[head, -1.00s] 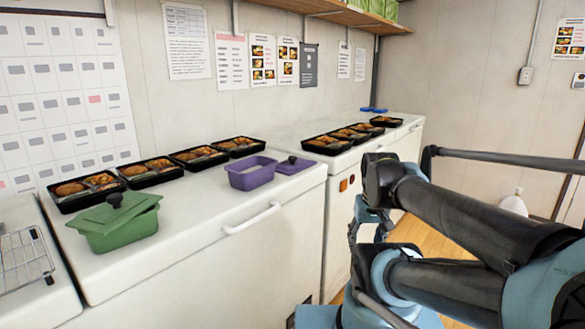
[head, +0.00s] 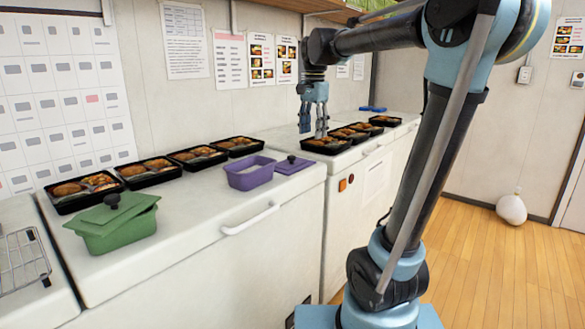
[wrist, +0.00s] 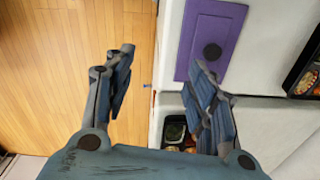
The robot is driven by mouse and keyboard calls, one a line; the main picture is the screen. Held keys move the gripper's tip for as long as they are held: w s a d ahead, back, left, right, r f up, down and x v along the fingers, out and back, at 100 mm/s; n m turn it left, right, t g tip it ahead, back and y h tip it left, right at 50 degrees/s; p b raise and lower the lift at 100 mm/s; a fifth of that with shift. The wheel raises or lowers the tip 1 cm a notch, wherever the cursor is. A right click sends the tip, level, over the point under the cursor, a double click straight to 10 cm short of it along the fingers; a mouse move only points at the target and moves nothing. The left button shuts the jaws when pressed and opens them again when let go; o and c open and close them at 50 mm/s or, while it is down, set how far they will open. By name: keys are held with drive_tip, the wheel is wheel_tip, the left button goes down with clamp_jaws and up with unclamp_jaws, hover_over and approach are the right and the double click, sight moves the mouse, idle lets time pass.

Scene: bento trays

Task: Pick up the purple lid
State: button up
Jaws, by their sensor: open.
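The purple lid (head: 292,166) lies flat on the white freezer top, right of the purple container (head: 250,173). It has a dark round knob. In the wrist view the purple lid (wrist: 222,28) shows at the top right, with its knob beyond my right finger's tip. My gripper (head: 314,134) is raised above the freezers, to the right of the lid, fingers pointing down. In the wrist view my gripper (wrist: 160,70) is open and empty, with the floor and the freezer's edge between its fingers.
A green container with a tilted green lid (head: 113,207) stands at the left. Several black bento trays (head: 147,169) line the back of the near freezer. More bento trays (head: 328,145) stand on the farther freezer, near my gripper. A wire rack (head: 22,260) is at far left.

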drive_tip(key=w+a+r+m, duration=0.3)
drive_tip(key=w+a+r, duration=0.1)
drive_tip(key=w+a, duration=0.3)
hover_over(292, 156)
drive_tip(key=shift+g, duration=0.3)
drive_tip(key=f, duration=1.1)
drive_tip(key=shift+s+a+f, duration=0.25)
drive_tip(key=shift+f, duration=0.05)
drive_tip(key=shift+w+d+f, duration=0.1)
drive_tip(key=shift+d+f, duration=0.05)
drive_tip(key=shift+f, duration=2.55)
drive_tip(key=shift+c, duration=0.5)
drive_tip(key=c, duration=1.1)
